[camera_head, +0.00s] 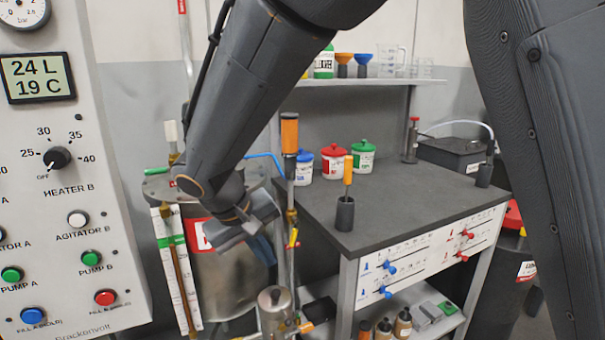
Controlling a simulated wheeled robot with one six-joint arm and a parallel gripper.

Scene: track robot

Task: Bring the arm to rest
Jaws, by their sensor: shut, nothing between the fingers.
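My arm reaches down from the top of the view, its dark grey links crossing the middle left. At its end, my gripper (262,255) hangs low in front of the metal tank (222,275), pointing down and to the right. It is shut with nothing held. The fingertips are partly hidden by the wrist and look small and dark. The gripper is just left of the upright pipe with the orange-topped part (290,135). I cannot tell whether it touches the tank.
A control panel (75,230) with knobs and buttons fills the left. A dark-topped bench (410,205) at right holds an orange-handled tool in a black holder (345,212) and several lidded tubs (332,162). A lower shelf holds bottles (403,323). A small metal vessel (274,305) stands below the gripper.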

